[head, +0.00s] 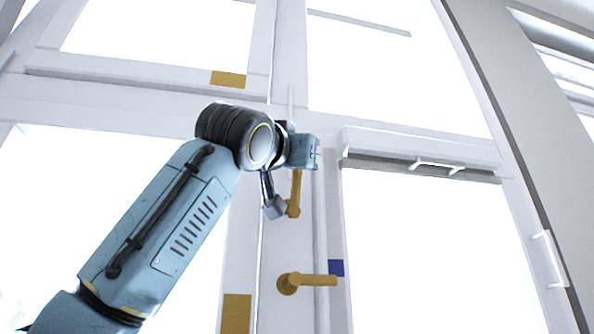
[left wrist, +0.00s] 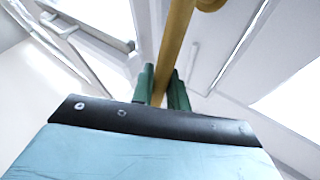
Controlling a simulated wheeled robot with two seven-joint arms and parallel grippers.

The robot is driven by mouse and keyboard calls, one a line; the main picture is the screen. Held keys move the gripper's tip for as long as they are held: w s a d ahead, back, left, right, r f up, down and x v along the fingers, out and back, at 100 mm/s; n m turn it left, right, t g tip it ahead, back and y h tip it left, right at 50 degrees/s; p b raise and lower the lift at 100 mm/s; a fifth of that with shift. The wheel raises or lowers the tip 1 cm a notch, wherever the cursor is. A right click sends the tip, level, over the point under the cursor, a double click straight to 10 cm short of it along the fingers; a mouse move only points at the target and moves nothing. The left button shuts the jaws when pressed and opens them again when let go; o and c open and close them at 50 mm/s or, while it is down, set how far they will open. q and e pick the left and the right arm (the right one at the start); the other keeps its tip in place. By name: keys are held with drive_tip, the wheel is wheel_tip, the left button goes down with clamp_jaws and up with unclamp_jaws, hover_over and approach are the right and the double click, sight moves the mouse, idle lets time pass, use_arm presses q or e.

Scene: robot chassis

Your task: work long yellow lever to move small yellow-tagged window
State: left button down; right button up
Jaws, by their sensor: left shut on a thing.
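The long yellow lever (head: 295,190) is on the white frame's central post in the head view, its upper part hidden by my left gripper (head: 303,152). In the left wrist view the lever (left wrist: 173,38) passes between the green fingertips of my left gripper (left wrist: 162,90), which is shut on it. The small upper-left window (head: 150,32) has a yellow tag (head: 228,79) on its lower frame. I cannot tell whether this window is slightly open. My right gripper is not in view.
A shorter yellow handle (head: 312,281) sits lower on the post beside a blue tag (head: 336,268). Another yellow tag (head: 237,313) is at the lower left. White handles (head: 436,166) are on the right-hand window, and another white handle (head: 549,258) is at the far right.

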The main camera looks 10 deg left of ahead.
use_arm(q)
drive_tip(key=shift+s+d+f+m+t+h+b, duration=0.1)
drive_tip(key=shift+s+f+m+t+h+b, duration=0.1)
drive_tip(key=shift+f+m+h+b, duration=0.25)
drive_tip(key=shift+s+d+f+m+t+h+b, duration=0.1)
drive_tip(key=shift+s+f+m+t+h+b, duration=0.1)
drive_tip(key=shift+f+m+h+b, duration=0.2)
drive_tip(key=c, duration=1.4)
unclamp_jaws()
drive_tip(key=b+v, duration=0.6)
drive_tip(key=v, duration=0.7)
drive_tip(key=shift+f, duration=0.2)
drive_tip(key=shift+s+a, duration=0.15)
